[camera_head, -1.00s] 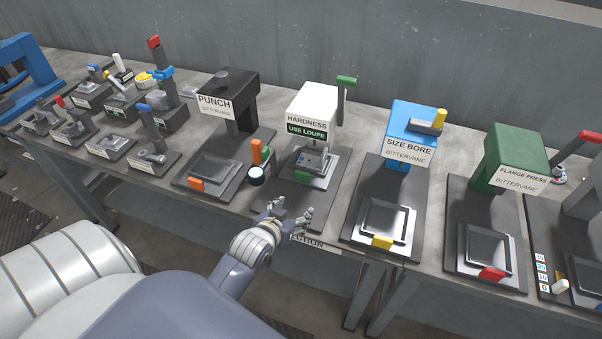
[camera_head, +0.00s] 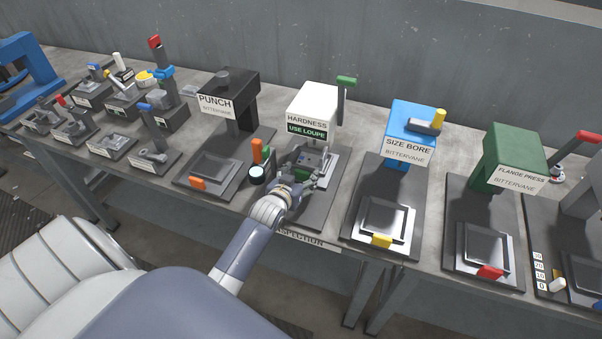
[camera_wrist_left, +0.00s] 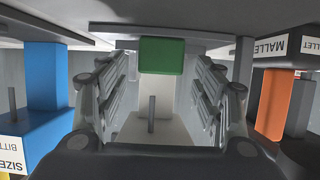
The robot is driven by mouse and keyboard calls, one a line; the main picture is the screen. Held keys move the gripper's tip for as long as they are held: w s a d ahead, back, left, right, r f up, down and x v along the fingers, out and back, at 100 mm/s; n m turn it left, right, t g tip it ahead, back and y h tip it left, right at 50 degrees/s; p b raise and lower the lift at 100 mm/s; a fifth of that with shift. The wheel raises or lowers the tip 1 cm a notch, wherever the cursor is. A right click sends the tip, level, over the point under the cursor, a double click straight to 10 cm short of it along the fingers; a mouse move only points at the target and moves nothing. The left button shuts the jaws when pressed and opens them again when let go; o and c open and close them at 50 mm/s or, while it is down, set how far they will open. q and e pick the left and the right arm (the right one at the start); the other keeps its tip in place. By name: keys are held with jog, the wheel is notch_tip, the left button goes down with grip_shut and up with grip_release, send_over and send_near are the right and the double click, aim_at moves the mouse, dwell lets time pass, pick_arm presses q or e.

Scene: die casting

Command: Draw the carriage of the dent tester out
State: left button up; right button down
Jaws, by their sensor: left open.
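The dent tester (camera_head: 311,101) is the white machine marked HARDNESS, USE LOUPE, standing on a dark base plate. Its carriage (camera_head: 326,165) lies under the white head, with a green block (camera_head: 302,174) as its front handle. In the left wrist view the green handle (camera_wrist_left: 161,55) shows between the two spread fingers of my left gripper (camera_wrist_left: 160,72), apart from both. My right gripper is not in view.
The black PUNCH machine (camera_head: 229,92) is to the left, the blue SIZE BORE machine (camera_head: 413,120) to the right. The bench's front edge runs below.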

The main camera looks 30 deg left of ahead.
pick_arm(q)
jog(key=shift+w+a+f, duration=0.2)
jog(key=shift+w+f, duration=0.05)
jog(key=shift+w, duration=0.35)
